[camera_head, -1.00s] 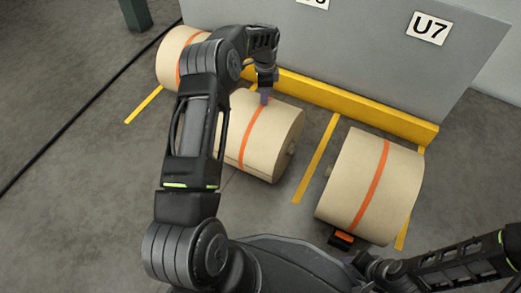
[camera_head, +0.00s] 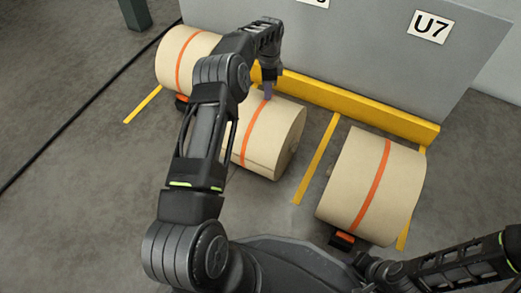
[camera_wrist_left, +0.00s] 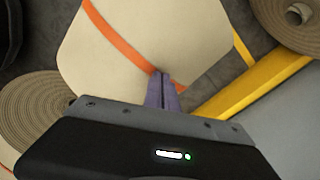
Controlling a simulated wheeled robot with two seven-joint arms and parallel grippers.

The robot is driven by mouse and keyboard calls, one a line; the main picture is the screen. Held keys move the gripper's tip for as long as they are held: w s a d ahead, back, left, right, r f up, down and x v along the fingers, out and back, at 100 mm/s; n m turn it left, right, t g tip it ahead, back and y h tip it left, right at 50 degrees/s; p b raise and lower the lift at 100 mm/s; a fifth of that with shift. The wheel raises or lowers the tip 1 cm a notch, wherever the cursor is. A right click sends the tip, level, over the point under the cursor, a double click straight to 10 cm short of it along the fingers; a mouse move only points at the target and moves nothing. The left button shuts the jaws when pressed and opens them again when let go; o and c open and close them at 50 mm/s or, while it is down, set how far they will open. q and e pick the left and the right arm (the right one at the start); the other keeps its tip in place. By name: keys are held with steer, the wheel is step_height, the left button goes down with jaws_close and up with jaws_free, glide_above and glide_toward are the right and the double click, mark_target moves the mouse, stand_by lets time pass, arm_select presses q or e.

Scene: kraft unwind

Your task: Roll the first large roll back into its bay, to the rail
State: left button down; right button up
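Three large tan rolls with orange bands lie before a grey wall with a yellow rail (camera_head: 350,100). The middle roll (camera_head: 275,125) lies between yellow floor lines, a little short of the rail; I cannot tell whether it touches. My left gripper (camera_head: 267,92) points down at the rail side of this roll's top, by the orange band. In the left wrist view its purple fingers (camera_wrist_left: 163,92) are together, with nothing between them, over the roll (camera_wrist_left: 125,50). They seem to touch its surface. My left arm hides the roll's left end.
Another roll (camera_head: 375,185) lies at right, with a black and orange block (camera_head: 342,240) at its near side. A third roll (camera_head: 180,60) lies at far left with a similar block (camera_head: 182,99). A black cable (camera_head: 80,105) crosses the open floor at left.

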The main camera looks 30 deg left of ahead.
arm_select(q)
steer(key=shift+w+f+b, duration=0.35)
steer(key=shift+w+b, duration=0.05)
steer(key=shift+w, duration=0.35)
steer(key=shift+w+r, duration=0.1)
steer(key=shift+r, duration=0.15)
steer(key=shift+a+r+p, duration=0.1)
steer(key=shift+r+p, duration=1.1)
steer(key=shift+r, duration=0.3)
steer(key=shift+r+p, duration=0.75)
steer(key=shift+r, duration=0.25)
